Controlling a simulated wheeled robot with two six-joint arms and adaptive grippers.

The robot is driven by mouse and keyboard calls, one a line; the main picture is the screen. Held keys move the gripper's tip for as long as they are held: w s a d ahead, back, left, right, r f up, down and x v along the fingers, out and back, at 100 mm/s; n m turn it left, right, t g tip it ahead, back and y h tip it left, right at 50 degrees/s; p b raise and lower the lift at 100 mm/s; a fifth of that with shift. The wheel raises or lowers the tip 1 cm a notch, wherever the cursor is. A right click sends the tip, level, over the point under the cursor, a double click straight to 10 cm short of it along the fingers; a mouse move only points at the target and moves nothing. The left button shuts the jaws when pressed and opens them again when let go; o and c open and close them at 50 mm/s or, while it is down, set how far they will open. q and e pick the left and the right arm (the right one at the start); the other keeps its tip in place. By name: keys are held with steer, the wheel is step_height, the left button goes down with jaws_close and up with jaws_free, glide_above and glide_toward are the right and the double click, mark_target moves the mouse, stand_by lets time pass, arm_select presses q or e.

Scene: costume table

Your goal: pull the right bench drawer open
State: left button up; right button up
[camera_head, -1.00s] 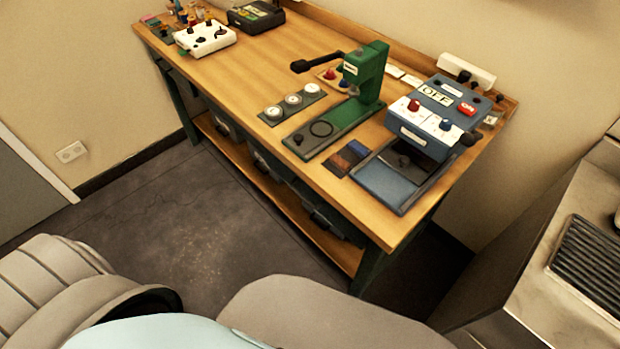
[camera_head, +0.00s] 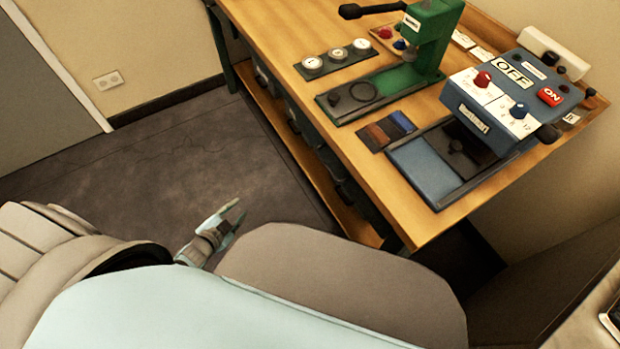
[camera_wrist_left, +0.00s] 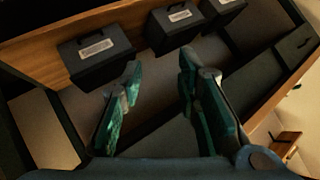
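The wooden workbench (camera_head: 290,100) stands at the upper right in the head view; its front below the top is dark and steeply foreshortened, so the drawers cannot be made out there. In the left wrist view a dark front panel with a small dark handle (camera_wrist_left: 296,45), apparently a bench drawer, lies at the right along a wooden edge and looks shut. I cannot tell whether it is the right drawer. My left gripper (camera_head: 240,208) is low in front of the bench, apart from it. Its fingers (camera_wrist_left: 160,68) are spread and empty. My right gripper is not in view.
Dark bins with white labels (camera_wrist_left: 95,62) stand along a wooden board in the left wrist view. The benchtop carries a green press (camera_head: 428,35), a blue control box (camera_head: 515,95) and a blue-grey tray (camera_head: 420,170). Bare floor (camera_head: 200,165) lies left of the bench.

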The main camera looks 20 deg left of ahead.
arm_select(q)
steer(key=w+d+r+m+t+h+b, duration=0.2)
steer(key=w+d+r+m+h+b, duration=0.1)
steer(key=w+m+h+b, duration=0.25)
steer(key=w+d+r+m+t+h+b, duration=0.25)
steer(key=w+r+m+h, duration=0.2)
steer(key=w+m, duration=0.3)
steer(key=s+d+r+m+g+h+b, duration=0.45)
steer(key=m+g+h, duration=0.3)
steer(key=m, duration=0.35)
steer(key=r+p+x, duration=0.1)
steer(key=p+x, duration=0.1)
steer(key=x, duration=1.1)
steer(key=shift+t+p, duration=0.3)
steer(key=shift+p, duration=0.1)
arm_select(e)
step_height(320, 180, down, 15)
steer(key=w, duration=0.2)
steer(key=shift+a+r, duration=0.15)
arm_select(q)
steer(key=shift+w, duration=0.1)
steer(key=shift+c, duration=0.4)
